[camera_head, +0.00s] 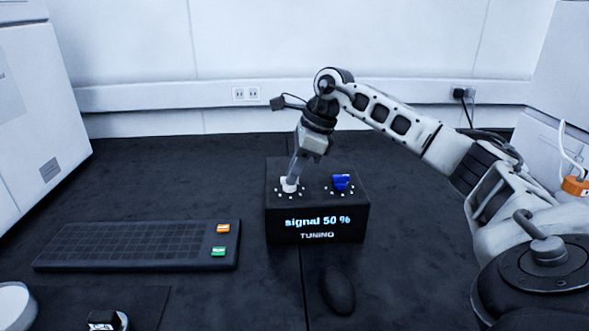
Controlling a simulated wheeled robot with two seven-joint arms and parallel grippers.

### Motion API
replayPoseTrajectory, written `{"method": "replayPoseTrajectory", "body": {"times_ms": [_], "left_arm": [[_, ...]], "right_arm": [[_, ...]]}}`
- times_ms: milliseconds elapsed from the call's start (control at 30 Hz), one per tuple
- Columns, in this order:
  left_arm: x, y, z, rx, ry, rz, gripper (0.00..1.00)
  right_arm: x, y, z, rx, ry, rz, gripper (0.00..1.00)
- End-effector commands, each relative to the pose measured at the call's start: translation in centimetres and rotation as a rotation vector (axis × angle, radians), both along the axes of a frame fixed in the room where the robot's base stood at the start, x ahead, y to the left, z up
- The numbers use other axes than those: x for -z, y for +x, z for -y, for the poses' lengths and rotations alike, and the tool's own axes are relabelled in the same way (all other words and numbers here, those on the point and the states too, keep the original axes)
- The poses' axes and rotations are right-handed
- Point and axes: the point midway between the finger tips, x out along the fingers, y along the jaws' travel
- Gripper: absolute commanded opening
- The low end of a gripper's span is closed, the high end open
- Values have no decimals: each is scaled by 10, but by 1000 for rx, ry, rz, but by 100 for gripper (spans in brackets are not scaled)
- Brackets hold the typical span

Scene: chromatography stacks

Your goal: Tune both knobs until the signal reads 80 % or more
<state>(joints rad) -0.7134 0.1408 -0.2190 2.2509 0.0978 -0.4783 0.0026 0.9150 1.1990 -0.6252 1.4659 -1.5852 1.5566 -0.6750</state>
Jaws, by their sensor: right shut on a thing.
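The black tuning box (317,218) stands in the middle of the bench, and its front reads "signal 50 %" above the word TUNING. A white knob (289,185) is on the left of its top and a blue knob (342,182) on the right, each ringed by small white dots. My right gripper (292,176) reaches down from above and is shut on the white knob, partly covering it. Nothing touches the blue knob. My left gripper is not in view.
A dark keyboard (130,246) with an orange and a green key lies left of the box. A black mouse (338,289) lies in front of it. White cabinets (35,110) stand at the left and right edges. The bench behind the box is clear.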

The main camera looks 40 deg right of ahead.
Motion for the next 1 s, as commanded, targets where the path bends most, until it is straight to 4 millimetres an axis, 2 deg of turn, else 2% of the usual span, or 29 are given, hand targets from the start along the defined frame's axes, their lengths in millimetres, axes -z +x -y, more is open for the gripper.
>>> {"method": "replayPoseTrajectory", "body": {"times_ms": [700, 1000], "left_arm": [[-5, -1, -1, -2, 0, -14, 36], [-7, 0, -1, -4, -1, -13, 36]], "right_arm": [[-1, -3, -5, 531, 0, 3, 0], [-1, -3, -6, 688, 0, 2, 0]]}}
